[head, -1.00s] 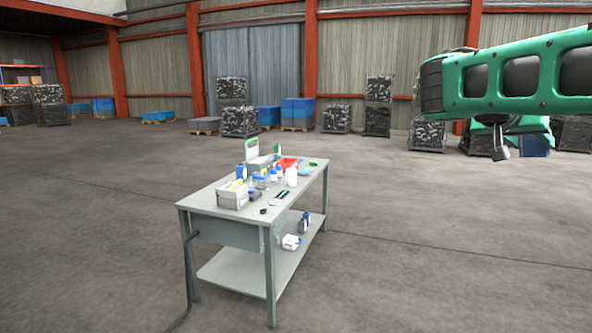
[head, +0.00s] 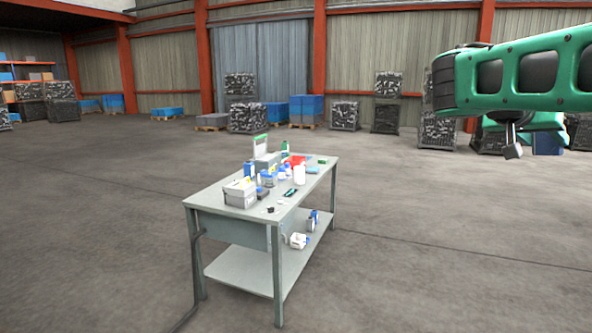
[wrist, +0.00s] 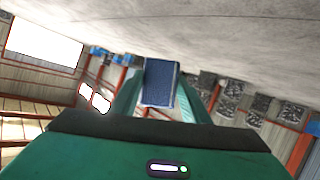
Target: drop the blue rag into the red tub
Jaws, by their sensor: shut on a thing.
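The blue rag (wrist: 160,83) shows in the wrist view as a dark blue piece with a pale edge, between the green fingers of my gripper (wrist: 161,92). The gripper is shut on it, held clear of any surface. In the head view my arm reaches in at the upper right, and a blue patch (head: 548,144) beneath it looks like the rag. The red tub (head: 297,159) is a small red shape toward the back of the workbench, partly hidden by bottles. My gripper is well to the right of it and apart from the bench.
The grey workbench (head: 226,205) carries a grey box (head: 240,193), a white bottle (head: 299,175), blue-capped containers and other small items. A lower shelf (head: 245,268) holds a few things. A cable hangs at its left leg. Open concrete floor surrounds it; cages and blue crates stand far behind.

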